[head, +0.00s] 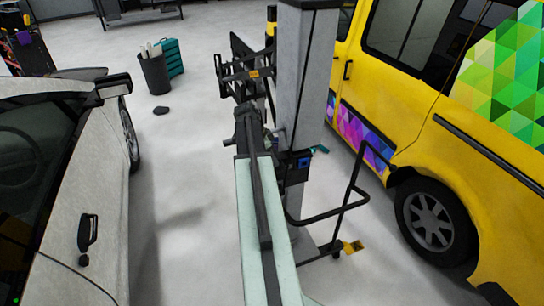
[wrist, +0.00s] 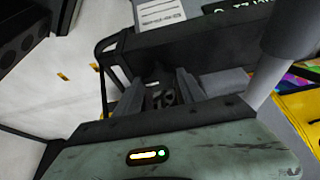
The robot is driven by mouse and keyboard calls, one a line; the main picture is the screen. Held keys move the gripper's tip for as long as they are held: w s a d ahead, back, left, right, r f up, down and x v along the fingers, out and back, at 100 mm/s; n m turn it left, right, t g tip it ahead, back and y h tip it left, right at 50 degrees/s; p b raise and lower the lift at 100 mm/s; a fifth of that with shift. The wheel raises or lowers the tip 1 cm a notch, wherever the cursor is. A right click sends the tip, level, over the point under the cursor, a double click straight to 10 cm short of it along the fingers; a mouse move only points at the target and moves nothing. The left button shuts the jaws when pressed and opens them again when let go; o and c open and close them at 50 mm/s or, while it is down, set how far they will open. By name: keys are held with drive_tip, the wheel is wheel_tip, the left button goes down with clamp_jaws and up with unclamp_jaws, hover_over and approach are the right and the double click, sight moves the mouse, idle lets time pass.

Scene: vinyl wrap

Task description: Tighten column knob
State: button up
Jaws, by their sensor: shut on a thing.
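The grey column (head: 305,85) stands upright in the middle of the head view, just right of my arm's far end. In the wrist view, my gripper (wrist: 160,93) has its two grey fingers closed around a small dark knob (wrist: 160,99). The knob is mostly hidden between the fingers and in shadow. A dark block lies just behind the fingertips. In the head view the knob and the fingertips cannot be made out behind my arm.
A silver car (head: 60,190) stands close on the left. A yellow van (head: 400,110) with coloured wrap stands on the right. A black bent-tube handle (head: 335,212) juts out at the column's lower right. A dark bin (head: 154,74) stands on the open floor behind.

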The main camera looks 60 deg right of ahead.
drive_tip(key=o, duration=1.4)
drive_tip(key=shift+s, duration=0.2)
drive_tip(key=shift+w, duration=0.1)
drive_tip(key=shift+r, duration=0.1)
drive_tip(key=p+v, duration=0.7)
drive_tip(key=shift+a+r, duration=0.15)
drive_tip(key=shift+r, duration=0.1)
